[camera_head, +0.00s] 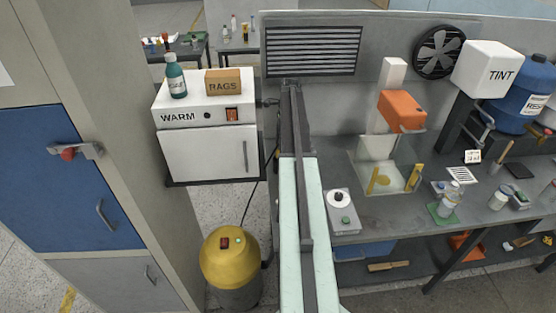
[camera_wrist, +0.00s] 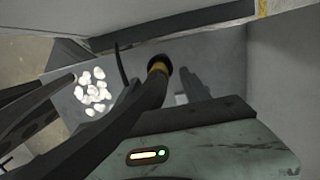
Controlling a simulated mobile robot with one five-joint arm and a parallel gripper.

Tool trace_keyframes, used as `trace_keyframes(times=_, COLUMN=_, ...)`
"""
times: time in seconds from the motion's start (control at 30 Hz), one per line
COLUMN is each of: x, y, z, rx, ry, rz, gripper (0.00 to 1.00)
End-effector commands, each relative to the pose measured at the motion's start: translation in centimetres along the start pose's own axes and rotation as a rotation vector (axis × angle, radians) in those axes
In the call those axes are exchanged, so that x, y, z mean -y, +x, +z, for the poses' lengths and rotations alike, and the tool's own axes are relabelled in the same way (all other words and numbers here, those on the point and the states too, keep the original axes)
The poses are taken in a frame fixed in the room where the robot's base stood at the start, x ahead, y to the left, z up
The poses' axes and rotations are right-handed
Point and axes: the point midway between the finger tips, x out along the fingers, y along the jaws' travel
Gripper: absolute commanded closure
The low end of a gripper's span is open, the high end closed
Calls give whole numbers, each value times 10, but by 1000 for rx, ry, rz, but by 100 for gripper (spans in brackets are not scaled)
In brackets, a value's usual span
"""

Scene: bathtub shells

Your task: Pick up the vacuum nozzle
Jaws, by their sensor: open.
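The vacuum nozzle seems to be the black round end with a yellow band (camera_wrist: 158,68) on a dark hose, near the middle of the wrist view. Dark parts of my gripper (camera_wrist: 130,78) show at the left and just right of the nozzle in that view. The jaws are open, and no grip on the nozzle shows. Whether a finger touches it I cannot tell. In the head view my pale arm reaches away up the middle, and the gripper and nozzle cannot be made out clearly. A yellow-topped vacuum canister (camera_head: 230,258) stands on the floor left of my arm.
A white warming cabinet (camera_head: 208,150) with a rags box (camera_head: 223,82) and a green bottle (camera_head: 175,77) stands left of my arm. A cluttered grey workbench (camera_head: 400,215) is at right. White lumps (camera_wrist: 92,92) lie left of the nozzle in the wrist view.

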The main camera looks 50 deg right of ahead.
Motion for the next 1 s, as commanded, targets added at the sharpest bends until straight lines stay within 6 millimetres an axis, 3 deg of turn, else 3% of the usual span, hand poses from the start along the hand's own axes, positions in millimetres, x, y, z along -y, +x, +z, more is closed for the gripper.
trace_keyframes(times=0.27, x=-3, y=49, z=1, rx=0, ry=-3, rz=0, gripper=45)
trace_keyframes(times=0.53, x=-3, y=48, z=2, rx=0, ry=-3, rz=0, gripper=45)
trace_keyframes(times=0.57, x=-3, y=48, z=2, rx=0, ry=-3, rz=0, gripper=51)
trace_keyframes(times=0.73, x=-3, y=48, z=3, rx=0, ry=-3, rz=0, gripper=98)
trace_keyframes(times=1.0, x=-3, y=48, z=3, rx=0, ry=-4, rz=0, gripper=100)
